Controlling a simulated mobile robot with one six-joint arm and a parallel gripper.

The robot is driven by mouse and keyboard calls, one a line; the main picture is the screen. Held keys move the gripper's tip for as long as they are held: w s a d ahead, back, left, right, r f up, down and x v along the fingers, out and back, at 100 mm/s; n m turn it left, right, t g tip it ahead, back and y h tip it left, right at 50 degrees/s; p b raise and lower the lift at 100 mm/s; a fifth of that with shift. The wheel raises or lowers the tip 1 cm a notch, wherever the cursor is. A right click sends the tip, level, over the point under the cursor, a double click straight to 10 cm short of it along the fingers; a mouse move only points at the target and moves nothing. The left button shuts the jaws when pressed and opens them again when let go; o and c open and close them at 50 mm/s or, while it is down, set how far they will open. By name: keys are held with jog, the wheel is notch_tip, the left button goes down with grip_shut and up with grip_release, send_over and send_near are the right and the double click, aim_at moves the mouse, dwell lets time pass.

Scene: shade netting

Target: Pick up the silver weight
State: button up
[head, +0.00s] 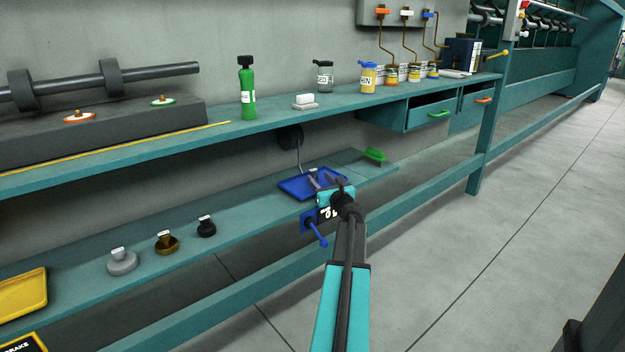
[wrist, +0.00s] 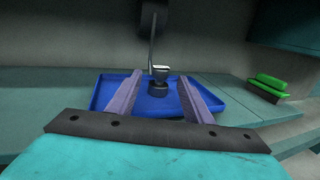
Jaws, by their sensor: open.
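The silver weight (head: 122,262), a squat round grey piece with a pale tag on top, stands on the lower teal shelf at the left in the head view. A brass weight (head: 166,243) and a black weight (head: 206,227) stand to its right. My gripper (head: 322,178) is far to the right of the silver weight, over the blue tray (head: 297,190). In the wrist view its two fingers (wrist: 160,78) are apart, with the tray (wrist: 100,100) beyond. A small dark piece with a pale top (wrist: 158,84) shows between them. The silver weight is not recognisable in the wrist view.
A thin rod hangs from a dark wheel (head: 290,137) above the tray. A green item (head: 375,155) lies right of it. The upper shelf (head: 270,121) overhangs the lower one and holds a green bottle (head: 247,90) and jars. A yellow tray (head: 22,293) is at far left.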

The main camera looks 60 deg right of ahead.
aim_at(315, 172)
jog(key=shift+w+d, duration=0.1)
jog(key=shift+b+x, duration=0.8)
jog(key=shift+x, duration=1.65)
jog(key=shift+c, duration=0.3)
grip_shut()
jog(key=shift+r, duration=0.2)
jog(key=shift+r+p, duration=0.4)
jog(key=shift+r, duration=0.1)
notch_tip(315, 172, up, 3)
jog(key=shift+f+p, duration=0.1)
jog(key=shift+p, duration=0.65)
jog(key=p+v, duration=0.2)
jog(key=v, duration=1.4)
jog(key=shift+a+r+p, duration=0.25)
jog(key=shift+r+p, duration=0.15)
jog(key=shift+r, duration=0.1)
jog(key=shift+w, duration=0.15)
